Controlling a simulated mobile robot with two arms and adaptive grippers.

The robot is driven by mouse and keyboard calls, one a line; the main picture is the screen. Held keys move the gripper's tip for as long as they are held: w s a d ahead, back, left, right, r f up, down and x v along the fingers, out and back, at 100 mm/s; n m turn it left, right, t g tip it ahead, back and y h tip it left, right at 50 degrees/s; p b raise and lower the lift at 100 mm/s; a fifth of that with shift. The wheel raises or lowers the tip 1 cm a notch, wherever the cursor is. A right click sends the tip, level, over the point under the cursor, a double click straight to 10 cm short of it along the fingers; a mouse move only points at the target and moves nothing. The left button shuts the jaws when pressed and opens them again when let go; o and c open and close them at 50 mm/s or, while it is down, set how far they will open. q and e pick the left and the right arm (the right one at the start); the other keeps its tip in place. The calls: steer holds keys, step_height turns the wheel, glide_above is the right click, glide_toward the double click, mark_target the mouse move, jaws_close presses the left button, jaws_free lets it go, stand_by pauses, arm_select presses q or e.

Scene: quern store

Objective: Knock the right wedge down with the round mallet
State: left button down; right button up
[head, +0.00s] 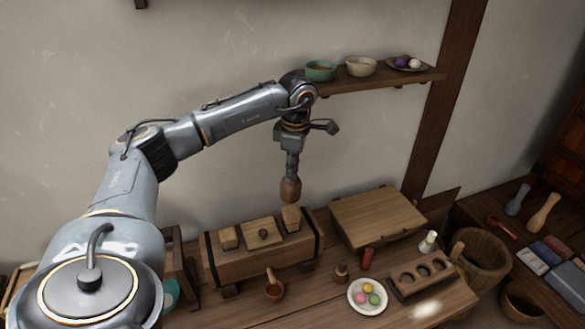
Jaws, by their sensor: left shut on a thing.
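My left gripper (292,155) hangs pointing down above the bench and is shut on the round mallet (290,190). The mallet's brown rounded head is lowest, and its handle is mostly hidden in the gripper. Below it stands a wooden press box (262,264) with dark bands at its ends. The right wedge (291,218) is a pale block standing up out of the box top, just under the mallet head; a gap seems to show between them. The left wedge (228,238) stands at the other end. A middle block (263,232) with a dark knob lies between. My right gripper is not in view.
A board-topped box (377,218) stands right of the press. A wall shelf (380,81) holds bowls above.

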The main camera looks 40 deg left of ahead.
mark_target(292, 186)
arm_select(q)
step_height(292, 186, down, 6)
steer(key=b, duration=0.3)
steer(key=shift+r+b, duration=0.1)
steer(key=shift+b, duration=0.3)
steer(key=shift+r+p, duration=0.4)
step_height(292, 186, up, 4)
steer(key=p, duration=0.3)
steer(key=shift+f, duration=0.1)
